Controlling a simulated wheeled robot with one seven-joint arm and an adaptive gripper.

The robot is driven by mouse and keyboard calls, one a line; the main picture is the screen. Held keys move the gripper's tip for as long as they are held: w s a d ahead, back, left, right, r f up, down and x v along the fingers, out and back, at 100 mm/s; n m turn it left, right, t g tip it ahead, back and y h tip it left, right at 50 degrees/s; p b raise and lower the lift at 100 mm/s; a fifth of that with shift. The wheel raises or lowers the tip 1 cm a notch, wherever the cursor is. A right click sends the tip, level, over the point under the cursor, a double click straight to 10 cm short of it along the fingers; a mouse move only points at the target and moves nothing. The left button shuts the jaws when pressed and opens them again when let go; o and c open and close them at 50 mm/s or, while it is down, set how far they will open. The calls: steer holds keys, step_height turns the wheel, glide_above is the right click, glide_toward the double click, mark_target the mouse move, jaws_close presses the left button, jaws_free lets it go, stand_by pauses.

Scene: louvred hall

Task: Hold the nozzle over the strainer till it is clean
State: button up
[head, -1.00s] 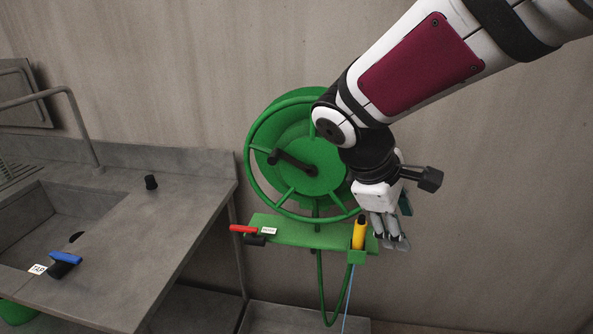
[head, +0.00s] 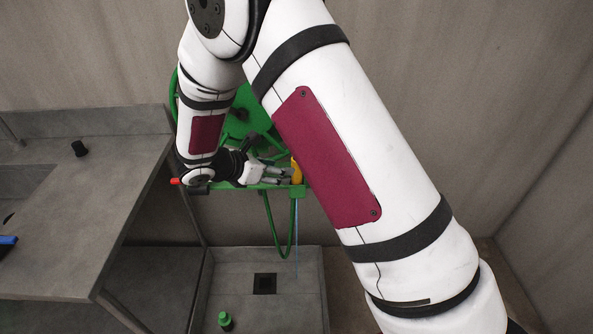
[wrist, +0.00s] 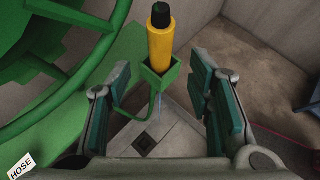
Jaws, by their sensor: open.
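The nozzle (wrist: 159,45) is a yellow cylinder with a black top, standing upright in a green square holder (wrist: 160,78). It also shows in the head view (head: 297,169), partly hidden by my arm. My gripper (head: 289,176) is beside the nozzle at the green shelf. In the wrist view my gripper (wrist: 160,82) is open, its teal-padded fingers spread to either side below the nozzle, and nothing is held. A thin light-blue line (head: 296,235) runs down from the holder toward the basin. I cannot identify a strainer in these views.
The green hose reel (head: 240,115) is behind my arm, its shelf carrying a red lever (head: 175,181). A grey floor basin (head: 235,305) has a dark square drain (head: 265,283) and a small green-capped object (head: 225,321). The grey counter (head: 85,230) stands left.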

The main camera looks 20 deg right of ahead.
steer(key=shift+b+x, duration=1.6)
steer(key=shift+x, duration=2.85)
jaws_close()
